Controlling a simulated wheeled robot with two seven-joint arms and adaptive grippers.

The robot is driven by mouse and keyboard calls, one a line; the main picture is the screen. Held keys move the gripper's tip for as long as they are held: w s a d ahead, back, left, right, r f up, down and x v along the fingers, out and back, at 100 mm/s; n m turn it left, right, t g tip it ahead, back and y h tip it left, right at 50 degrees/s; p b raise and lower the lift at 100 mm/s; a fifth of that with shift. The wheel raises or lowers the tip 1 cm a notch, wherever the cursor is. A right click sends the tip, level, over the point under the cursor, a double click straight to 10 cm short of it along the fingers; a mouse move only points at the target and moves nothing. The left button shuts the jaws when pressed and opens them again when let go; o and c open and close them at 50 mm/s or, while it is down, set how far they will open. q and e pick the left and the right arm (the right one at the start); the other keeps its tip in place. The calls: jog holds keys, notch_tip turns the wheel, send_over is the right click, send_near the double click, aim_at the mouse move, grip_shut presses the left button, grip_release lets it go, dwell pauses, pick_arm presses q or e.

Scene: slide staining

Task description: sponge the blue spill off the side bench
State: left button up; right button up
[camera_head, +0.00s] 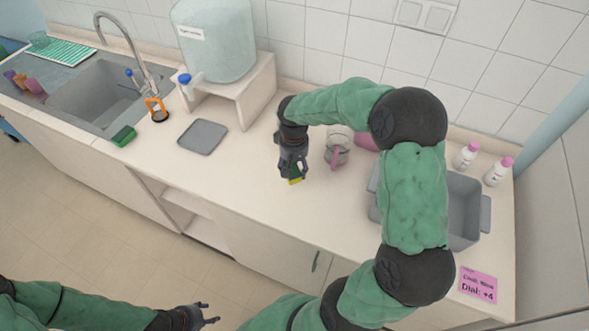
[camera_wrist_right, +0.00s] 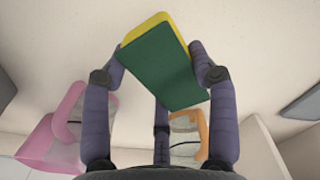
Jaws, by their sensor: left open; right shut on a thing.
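My right gripper (camera_head: 291,172) is shut on a yellow and green sponge (camera_head: 296,180), just over the middle of the side bench (camera_head: 235,185). In the right wrist view, the sponge (camera_wrist_right: 165,62) sits between the fingers, its green face toward the camera and a yellow edge at the top. I cannot tell whether it touches the bench. No blue spill shows on the visible bench; the gripper and arm hide part of it. My left gripper (camera_head: 204,315) is open and empty, low in front of the bench.
A second green sponge (camera_head: 124,136) lies near the sink (camera_head: 95,103). A grey plate (camera_head: 203,137), an orange-handled item (camera_head: 157,109) and a water-tank stand (camera_head: 245,88) are left. A pink-handled jug (camera_head: 337,155), grey tub (camera_head: 466,215) and bottles (camera_head: 467,155) are right.

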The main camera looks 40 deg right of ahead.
jog(key=shift+r+p, duration=0.7)
jog(key=shift+r, duration=0.5)
